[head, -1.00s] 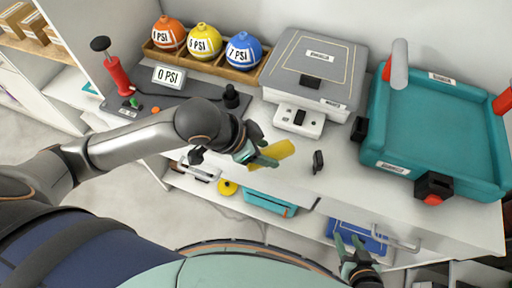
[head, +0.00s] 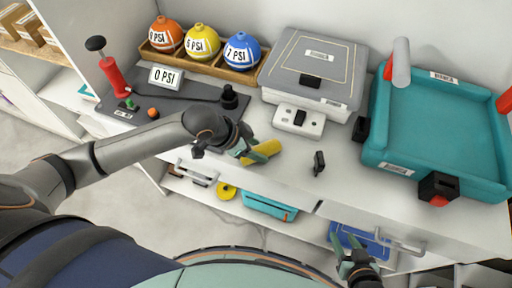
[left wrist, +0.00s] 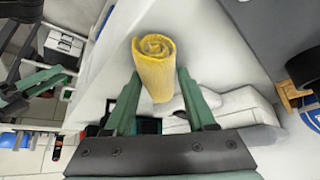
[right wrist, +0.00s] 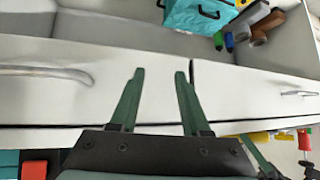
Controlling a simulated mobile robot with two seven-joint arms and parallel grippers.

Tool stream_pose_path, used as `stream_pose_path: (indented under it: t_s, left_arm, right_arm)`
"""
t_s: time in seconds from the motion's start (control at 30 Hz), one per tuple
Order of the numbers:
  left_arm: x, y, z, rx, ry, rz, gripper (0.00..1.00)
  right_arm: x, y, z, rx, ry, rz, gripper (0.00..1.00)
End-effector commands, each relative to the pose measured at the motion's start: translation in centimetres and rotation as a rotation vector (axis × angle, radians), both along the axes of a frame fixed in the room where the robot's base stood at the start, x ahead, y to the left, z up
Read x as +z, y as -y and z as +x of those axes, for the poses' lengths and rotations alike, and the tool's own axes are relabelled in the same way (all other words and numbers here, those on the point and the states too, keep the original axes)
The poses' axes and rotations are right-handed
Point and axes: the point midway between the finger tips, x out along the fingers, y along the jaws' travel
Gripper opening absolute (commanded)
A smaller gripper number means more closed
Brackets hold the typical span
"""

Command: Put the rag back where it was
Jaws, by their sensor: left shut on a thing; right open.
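The rag is a rolled yellow cloth (head: 263,151); its spiral end shows in the left wrist view (left wrist: 155,62). My left gripper (head: 246,153) is shut on the rag and holds it over the front part of the white counter. In the left wrist view the rag sits between the two green fingers (left wrist: 160,98). My right gripper (head: 352,250) is open and empty, low in front of the counter's drawers. In the right wrist view its fingers (right wrist: 153,92) stand apart with nothing between them.
On the counter (head: 290,178) stand a grey case (head: 318,62), a white switch box (head: 299,120), a small black object (head: 319,162) and a teal bin (head: 435,125). A pump station (head: 165,100) and coloured balls (head: 202,42) are at the left. A lower shelf holds a teal case (head: 270,204).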

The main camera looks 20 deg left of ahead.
Motion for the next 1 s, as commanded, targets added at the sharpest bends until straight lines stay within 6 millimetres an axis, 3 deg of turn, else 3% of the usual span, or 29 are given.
stream_pose_path:
  t_s: [0.2,0.23,0.47,0.77,1.0]
  left_arm:
    - [-0.3,0.0,0.0,0.0,0.0,0.0,0.11]
    - [-0.3,0.0,0.0,-0.001,0.0,0.0,0.59]
    - [-0.3,0.0,0.0,0.0,-0.001,0.001,0.85]
    - [0.0,0.0,0.0,0.001,0.001,0.001,0.86]
    - [3.2,-1.4,-1.3,-0.001,0.002,0.004,0.86]
  right_arm:
    - [0.2,0.0,0.1,0.0,0.003,0.0,0.47]
    - [0.1,0.0,0.1,0.0,0.003,0.0,0.47]
    - [0.1,0.0,0.1,0.001,0.003,-0.001,0.47]
    - [0.1,0.0,0.1,0.0,0.003,-0.001,0.47]
    - [0.9,0.2,0.0,-0.003,0.006,-0.004,0.47]
